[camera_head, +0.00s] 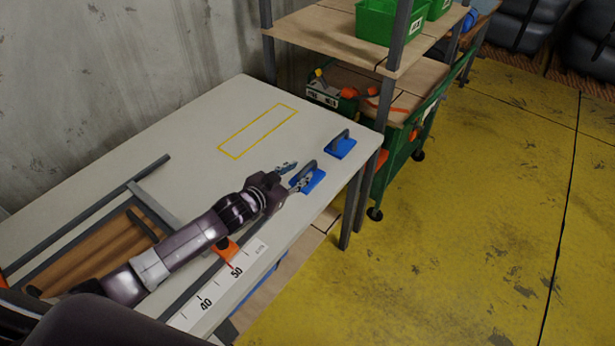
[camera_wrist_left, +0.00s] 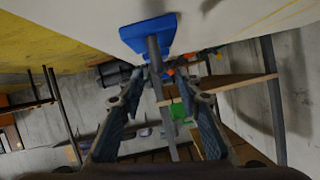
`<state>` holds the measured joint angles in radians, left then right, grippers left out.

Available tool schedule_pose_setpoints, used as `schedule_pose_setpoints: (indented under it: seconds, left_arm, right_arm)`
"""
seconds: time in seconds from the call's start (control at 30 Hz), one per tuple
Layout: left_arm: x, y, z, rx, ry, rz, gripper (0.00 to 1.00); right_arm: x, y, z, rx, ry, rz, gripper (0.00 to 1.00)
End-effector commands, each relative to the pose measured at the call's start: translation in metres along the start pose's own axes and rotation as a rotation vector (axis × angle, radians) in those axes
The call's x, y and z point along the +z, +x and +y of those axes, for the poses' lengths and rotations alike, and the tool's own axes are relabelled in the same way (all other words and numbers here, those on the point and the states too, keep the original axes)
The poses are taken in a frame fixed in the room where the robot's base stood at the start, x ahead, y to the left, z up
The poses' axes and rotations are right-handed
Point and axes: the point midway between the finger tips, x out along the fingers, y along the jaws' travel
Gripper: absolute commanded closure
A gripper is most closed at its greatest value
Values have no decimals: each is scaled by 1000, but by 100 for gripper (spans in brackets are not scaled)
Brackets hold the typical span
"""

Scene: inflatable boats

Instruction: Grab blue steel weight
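Two blue weights with grey handles sit near the right end of the white table. The nearer blue weight (camera_head: 315,183) is beside my left gripper (camera_head: 291,172), which partly covers its handle. The farther blue weight (camera_head: 342,149) stands apart, closer to the table's corner. My left gripper is open, with its fingers spread. In the left wrist view, which looks upside down, the nearer weight (camera_wrist_left: 146,34) is just ahead of my left gripper (camera_wrist_left: 158,84). Its handle lies between the fingertips in the picture; I cannot tell if they touch it. My right gripper is not in view.
The white table (camera_head: 190,135) has a yellow outlined rectangle (camera_head: 258,131) that is empty. A wooden framed piece (camera_head: 95,250) and a ruler strip (camera_head: 222,283) lie near my left arm. A shelf (camera_head: 335,35) with green bins stands behind the table. Yellow floor is open at right.

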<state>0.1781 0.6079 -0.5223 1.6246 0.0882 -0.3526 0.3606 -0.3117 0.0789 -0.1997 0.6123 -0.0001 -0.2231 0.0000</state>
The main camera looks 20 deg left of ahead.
Motion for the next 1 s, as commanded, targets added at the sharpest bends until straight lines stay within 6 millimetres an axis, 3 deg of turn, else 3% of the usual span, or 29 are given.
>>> schedule_pose_setpoints:
  seconds: [0.23,0.57,0.87,1.0]
  left_arm:
    - [-2,30,2,-1,0,1,68]
    - [0,36,2,-1,1,0,68]
    - [0,36,2,-1,1,0,98]
    - [0,36,2,-1,0,0,100]
  right_arm:
    - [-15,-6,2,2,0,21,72]
    - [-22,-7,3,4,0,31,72]
    - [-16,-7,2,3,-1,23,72]
    - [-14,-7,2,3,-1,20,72]
